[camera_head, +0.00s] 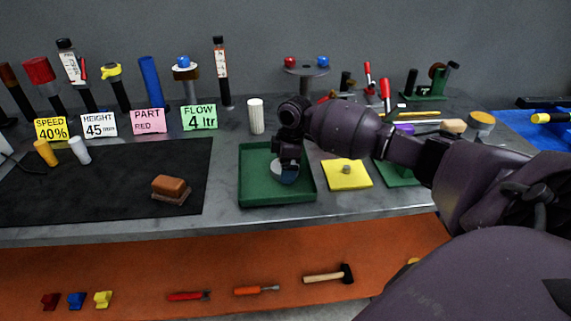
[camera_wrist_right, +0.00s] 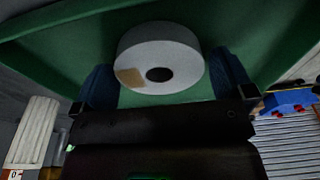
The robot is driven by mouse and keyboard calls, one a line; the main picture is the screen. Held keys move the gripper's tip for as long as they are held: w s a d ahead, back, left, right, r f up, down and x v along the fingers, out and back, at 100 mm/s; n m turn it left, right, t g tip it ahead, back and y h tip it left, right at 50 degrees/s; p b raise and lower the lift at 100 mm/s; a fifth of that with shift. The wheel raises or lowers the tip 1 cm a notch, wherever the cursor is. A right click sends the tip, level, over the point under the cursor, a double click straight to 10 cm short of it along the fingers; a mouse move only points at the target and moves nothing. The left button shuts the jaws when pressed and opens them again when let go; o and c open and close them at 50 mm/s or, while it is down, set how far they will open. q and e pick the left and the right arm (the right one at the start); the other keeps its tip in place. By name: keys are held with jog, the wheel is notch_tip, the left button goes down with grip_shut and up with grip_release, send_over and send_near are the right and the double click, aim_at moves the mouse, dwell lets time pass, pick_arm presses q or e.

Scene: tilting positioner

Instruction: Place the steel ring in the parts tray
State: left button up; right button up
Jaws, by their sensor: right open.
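The steel ring (camera_head: 287,177) is a pale grey disc low in the green parts tray (camera_head: 246,190), partly hidden by my right gripper (camera_head: 287,165) in the head view. In the right wrist view the ring (camera_wrist_right: 185,57) shows a dark centre hole and a tan patch, with the green tray (camera_wrist_right: 60,45) around and behind it. My right gripper's two blue-dark fingers (camera_wrist_right: 165,82) stand on either side of the ring, open. I cannot tell whether either finger touches it. My left gripper is not in view.
A white ribbed cylinder (camera_head: 256,116) stands just behind the tray. A yellow plate with a knob (camera_head: 347,175) lies to its right, then another green piece (camera_head: 393,176). A brown block (camera_head: 171,188) sits on the black mat (camera_head: 100,185) at left. Several tools lie on the orange lower shelf (camera_head: 220,265).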

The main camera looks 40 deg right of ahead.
notch_tip(320, 180, up, 12)
jog(key=d+p, duration=0.1)
jog(key=shift+s+d+p, duration=0.25)
jog(key=shift+s+p, duration=0.15)
jog(key=shift+s, duration=0.05)
dwell(0.3)
